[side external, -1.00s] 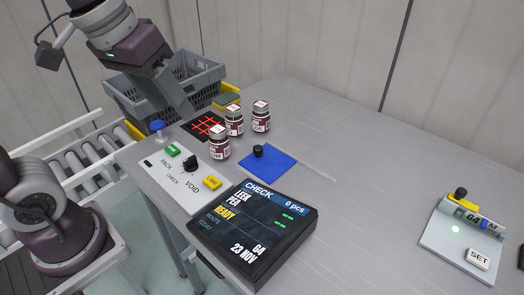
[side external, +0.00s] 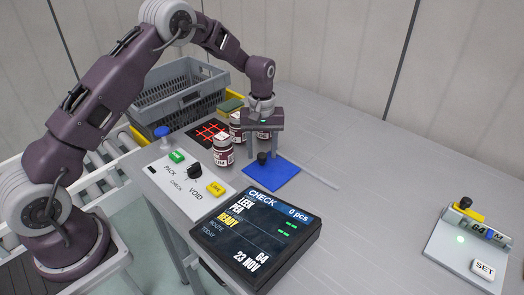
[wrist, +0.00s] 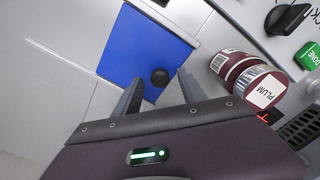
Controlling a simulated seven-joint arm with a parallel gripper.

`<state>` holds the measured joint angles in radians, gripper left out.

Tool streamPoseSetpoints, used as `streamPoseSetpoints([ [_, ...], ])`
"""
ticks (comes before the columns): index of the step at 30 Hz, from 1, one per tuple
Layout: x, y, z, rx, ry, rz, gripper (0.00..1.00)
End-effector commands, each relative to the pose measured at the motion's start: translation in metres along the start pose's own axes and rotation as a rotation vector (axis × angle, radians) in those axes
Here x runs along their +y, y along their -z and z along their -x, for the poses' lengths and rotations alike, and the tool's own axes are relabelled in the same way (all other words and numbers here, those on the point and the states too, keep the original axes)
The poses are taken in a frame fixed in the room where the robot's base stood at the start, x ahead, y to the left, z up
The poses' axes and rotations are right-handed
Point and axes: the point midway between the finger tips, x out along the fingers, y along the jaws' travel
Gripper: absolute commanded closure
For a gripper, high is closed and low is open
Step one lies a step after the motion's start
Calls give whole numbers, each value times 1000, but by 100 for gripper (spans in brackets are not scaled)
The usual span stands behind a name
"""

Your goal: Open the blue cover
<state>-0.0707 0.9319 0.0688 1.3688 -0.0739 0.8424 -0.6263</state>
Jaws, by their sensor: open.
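The blue cover (side external: 275,178) is a flat square panel lying on the grey table, with a small black knob (side external: 262,158) near its back left edge. In the wrist view the blue cover (wrist: 150,50) and its knob (wrist: 160,77) lie just beyond my fingertips. My gripper (side external: 263,157) points down above the back edge of the cover, fingers apart. In the wrist view my gripper (wrist: 160,80) is open and empty, with the knob roughly between the lines of its two fingers. I cannot tell how high the fingertips are above the cover.
Several labelled jars (side external: 223,152) stand close behind and left of the cover; one jar (wrist: 250,80) is close to a finger. A button panel (side external: 185,180), a check screen (side external: 255,225) and a grey crate (side external: 180,98) are nearby. The table to the right is clear up to the SET device (side external: 465,250).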

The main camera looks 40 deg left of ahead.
Motion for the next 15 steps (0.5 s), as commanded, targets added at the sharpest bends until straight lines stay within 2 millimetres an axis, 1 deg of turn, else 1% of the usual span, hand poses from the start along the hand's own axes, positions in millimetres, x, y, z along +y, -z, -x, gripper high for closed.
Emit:
streamPoseSetpoints([
  [3, 0, 0, -5, -1, 1, 0, 51],
  [8, 0, 0, -5, 0, 0, -1, 51],
  [9, 0, 0, -5, 0, 0, -1, 55],
  [11, 0, 0, -5, 0, 0, -1, 67],
  [12, 0, 0, -5, 0, 0, -1, 75],
  [14, 0, 0, -5, 0, 0, -1, 87],
  [15, 0, 0, -5, 0, 0, -1, 94],
])
